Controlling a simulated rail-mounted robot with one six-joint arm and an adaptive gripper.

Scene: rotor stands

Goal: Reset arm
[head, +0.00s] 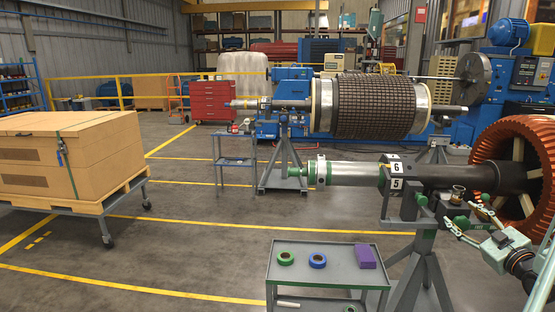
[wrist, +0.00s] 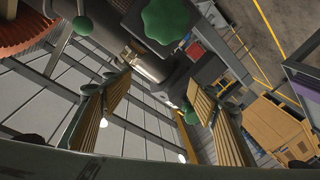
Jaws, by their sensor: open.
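My gripper (head: 468,219) is at the right of the head view, in front of the dark shaft and its stand. Its two fingers are spread apart. In the wrist view my gripper (wrist: 160,100) shows both ribbed fingers wide apart with nothing held between them. A green knob (wrist: 168,18) and dark stand parts lie beyond the fingertips.
A grey cart (head: 330,268) at the front carries green tape (head: 286,258), blue tape (head: 318,260) and a purple box (head: 365,256). The long shaft (head: 350,173) rests on stands, with an orange ring (head: 515,150) at right. Crates (head: 65,150) stand left. The left-centre floor is clear.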

